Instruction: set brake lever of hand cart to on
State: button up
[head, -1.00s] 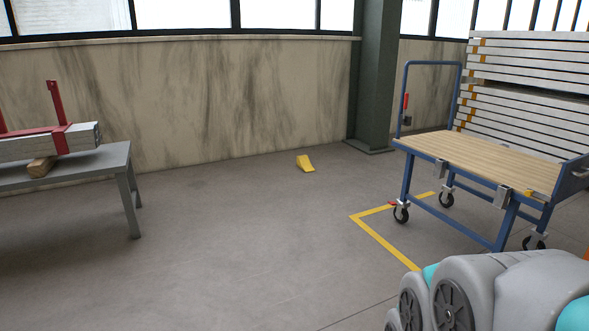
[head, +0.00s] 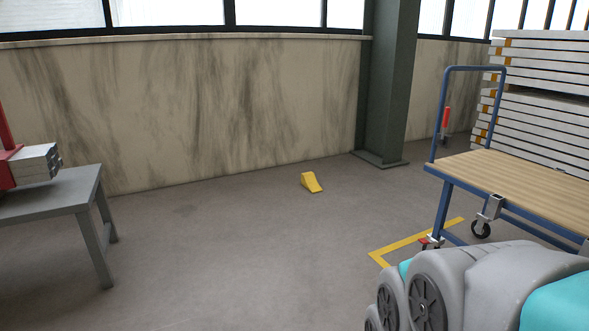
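The hand cart stands at the right in the head view, with a wooden deck (head: 520,176) and a blue tube frame (head: 475,69). A red lever (head: 446,117) stands upright at the cart's far handle end, on the near side of the handle frame. A small red part (head: 425,242) shows by the caster under the near left leg, partly hidden by my arm. My arm crosses the lower right of the view. My gripper is not in view.
A yellow wheel chock (head: 311,182) lies on open floor near the wall. A grey bench (head: 60,199) with a red clamp and beams stands left. A dark green column (head: 384,90) and stacked panels (head: 540,100) are behind the cart. Yellow tape (head: 410,240) marks the floor.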

aim_at(442, 141)
jog(key=i+z, duration=0.45)
jog(key=i+j+z, duration=0.7)
jog(key=i+z, duration=0.15)
jog(key=i+j+u, duration=0.3)
jog(key=i, duration=0.3)
jog(key=i+j+u, duration=0.1)
jog(key=i+u, duration=0.25)
jog(key=i, duration=0.25)
